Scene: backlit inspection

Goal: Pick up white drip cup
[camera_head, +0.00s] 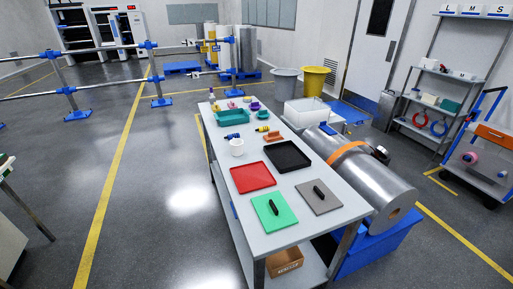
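The white drip cup (237,147) stands upright on the long grey worktable (224,203), near its left edge. It is behind the red tray (253,177) and in front of the small blue items (232,136). Nothing is touching it from above. Neither my left nor my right gripper shows in the head view.
A black tray (287,156), a green board (274,212) and a grey board (319,197) with dark handles lie on the table. A teal bin (232,117) stands farther back. A large metal roll (372,178) lies along the right side. Floor left of the table is open.

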